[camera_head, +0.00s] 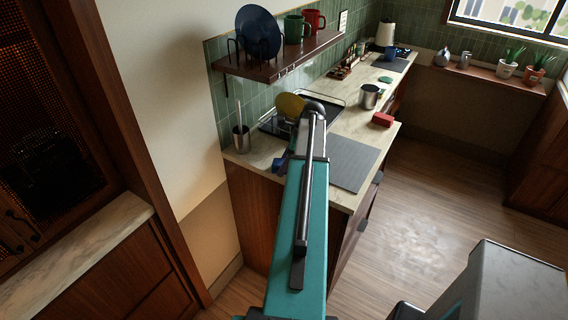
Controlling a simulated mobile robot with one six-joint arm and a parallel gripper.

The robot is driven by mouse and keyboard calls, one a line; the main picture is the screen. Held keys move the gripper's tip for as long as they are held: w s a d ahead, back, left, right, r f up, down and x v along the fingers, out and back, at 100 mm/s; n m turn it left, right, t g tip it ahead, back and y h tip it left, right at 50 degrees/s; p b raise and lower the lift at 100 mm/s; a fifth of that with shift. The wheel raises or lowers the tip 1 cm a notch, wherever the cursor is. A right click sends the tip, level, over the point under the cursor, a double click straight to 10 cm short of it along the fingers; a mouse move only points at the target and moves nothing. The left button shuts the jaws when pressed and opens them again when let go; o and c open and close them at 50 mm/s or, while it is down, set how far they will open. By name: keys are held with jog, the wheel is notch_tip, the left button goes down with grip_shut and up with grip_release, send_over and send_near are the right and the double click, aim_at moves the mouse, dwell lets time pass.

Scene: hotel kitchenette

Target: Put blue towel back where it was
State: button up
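A small dark-blue piece (281,163) shows at the near counter edge, just left of my arm. It may be the blue towel, but it is too small and too covered by my arm to be sure. My teal arm reaches forward over the near end of the counter. My gripper cannot be made out; the arm's own links hide the area around its end. I cannot tell whether it touches or holds the blue piece.
The counter (345,118) holds a grey mat (352,163), a red block (382,119), a metal pot (369,97) and a utensil cup (241,138). A shelf (280,62) overhangs the left. The floor (420,215) at right is clear.

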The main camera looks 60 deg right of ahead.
jog(key=b+v, duration=0.4)
jog(key=v, duration=0.8)
jog(key=shift+r, duration=0.3)
dwell(0.7)
